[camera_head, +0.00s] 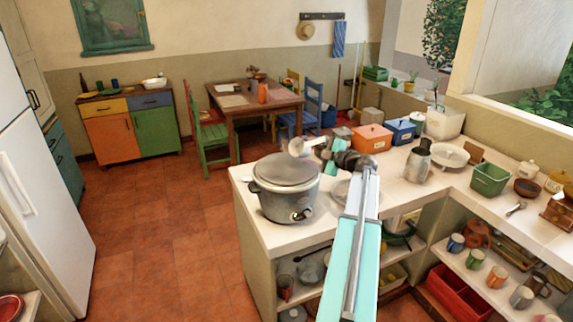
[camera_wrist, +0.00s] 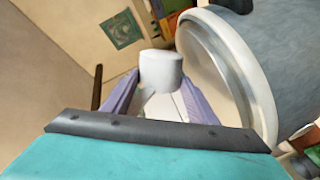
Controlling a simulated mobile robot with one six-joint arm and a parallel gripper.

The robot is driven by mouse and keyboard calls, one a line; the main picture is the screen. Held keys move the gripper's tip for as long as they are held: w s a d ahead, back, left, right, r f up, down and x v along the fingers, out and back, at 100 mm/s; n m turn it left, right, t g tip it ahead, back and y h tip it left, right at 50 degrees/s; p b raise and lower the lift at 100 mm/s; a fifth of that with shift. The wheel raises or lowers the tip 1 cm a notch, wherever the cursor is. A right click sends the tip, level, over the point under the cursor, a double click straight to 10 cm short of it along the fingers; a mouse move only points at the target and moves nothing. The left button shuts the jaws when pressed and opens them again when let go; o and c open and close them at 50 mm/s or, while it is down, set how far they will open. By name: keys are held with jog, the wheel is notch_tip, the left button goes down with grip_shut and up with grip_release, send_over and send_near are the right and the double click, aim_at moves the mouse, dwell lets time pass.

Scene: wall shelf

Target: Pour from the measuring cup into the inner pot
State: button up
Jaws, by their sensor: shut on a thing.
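The cream measuring cup (camera_head: 296,148) is above the far rim of the grey cooker (camera_head: 284,202), apart from it and tilted sideways with its mouth to the left. My gripper (camera_head: 316,146) comes from the right and is shut on the cup's handle side. The cup's contents do not show. The cooker's round grey top (camera_head: 287,170) is below the cup; I cannot make out the inner pot's inside.
A white plate (camera_head: 450,155) and a metal jug (camera_head: 417,164) stand on the counter (camera_head: 395,207) to the right. Orange (camera_head: 371,138) and blue (camera_head: 400,131) boxes stand behind. A green basket (camera_head: 490,180) is farther right. Floor to the left is open.

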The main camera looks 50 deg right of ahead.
jog(key=shift+d+f+m+p, duration=0.2)
jog(key=shift+m+p, duration=0.7)
jog(key=shift+p, duration=0.8)
jog(key=shift+d+f+m+y+p, duration=0.1)
jog(key=shift+d+m+y+p, duration=0.15)
jog(key=shift+m+p, duration=0.2)
jog(key=shift+d+f+m, duration=0.3)
jog(key=shift+f+m, duration=0.15)
jog(key=shift+m, duration=0.3)
jog(key=shift+d+r+m+t+y, duration=0.2)
jog(key=shift+d+r+m, duration=0.25)
jog(key=shift+d+m, duration=0.4)
jog(key=shift+d+r+m+t+y, duration=0.15)
jog(key=shift+d+r+m, duration=0.25)
jog(key=shift+d+m, duration=0.4)
jog(key=shift+d+f+m+t, duration=0.2)
jog(key=shift+d+f+m, duration=0.2)
jog(key=shift+d+m, duration=0.5)
jog(key=shift+d+f+m+t, duration=0.15)
jog(key=shift+d+f+m, duration=0.2)
jog(key=shift+d+m, duration=0.55)
jog(key=shift+s+a, duration=0.1)
jog(key=shift+a, duration=0.1)
